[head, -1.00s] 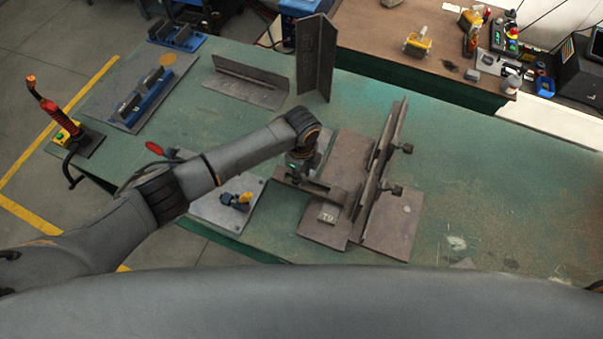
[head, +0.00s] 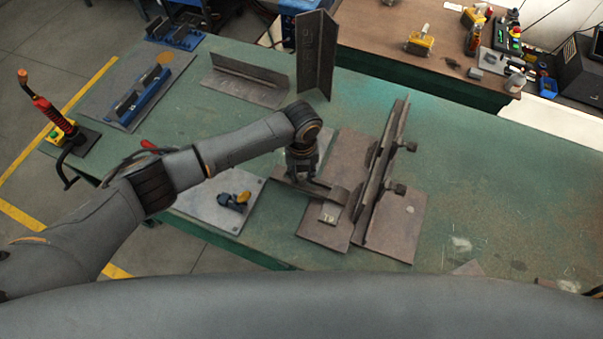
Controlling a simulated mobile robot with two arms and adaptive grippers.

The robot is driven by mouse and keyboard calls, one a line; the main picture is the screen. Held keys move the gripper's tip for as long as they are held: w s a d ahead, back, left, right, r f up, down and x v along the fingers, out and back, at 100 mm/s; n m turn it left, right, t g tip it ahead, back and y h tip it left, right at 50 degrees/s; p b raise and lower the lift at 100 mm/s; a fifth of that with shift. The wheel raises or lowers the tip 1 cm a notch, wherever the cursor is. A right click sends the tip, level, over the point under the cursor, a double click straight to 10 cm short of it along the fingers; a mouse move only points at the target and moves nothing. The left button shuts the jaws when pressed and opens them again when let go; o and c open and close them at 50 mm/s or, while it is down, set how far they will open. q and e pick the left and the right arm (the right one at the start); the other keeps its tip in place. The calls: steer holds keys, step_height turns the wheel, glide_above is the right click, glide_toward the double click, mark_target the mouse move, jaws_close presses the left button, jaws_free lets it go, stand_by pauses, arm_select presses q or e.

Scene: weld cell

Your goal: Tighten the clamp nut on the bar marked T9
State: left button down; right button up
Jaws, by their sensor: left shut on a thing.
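My left gripper (head: 302,174) points down over the left part of a flat dark bar (head: 326,189). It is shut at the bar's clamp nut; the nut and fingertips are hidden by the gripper. A small tag (head: 328,217), which seems to read T9, is beside the bar's right end. That end reaches an upright steel piece (head: 378,170) standing along brown steel plates (head: 322,235). Two dark knobs (head: 411,147) (head: 399,188) stick out on that piece's right side. My right gripper is not in view.
The green bench (head: 480,190) is mostly clear on the right. An upright angle piece (head: 316,50) and a lying angle section (head: 245,85) stand behind.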

arm_select(q)
steer(key=m+b, duration=0.1)
steer(key=m, duration=0.3)
steer(key=shift+m+b, duration=0.4)
steer(key=m+b, duration=0.1)
steer(key=m, duration=0.3)
steer(key=shift+m+b, duration=0.3)
steer(key=shift+b, duration=0.1)
steer(key=c, duration=1)
jaws_free()
steer(key=shift+r, duration=0.1)
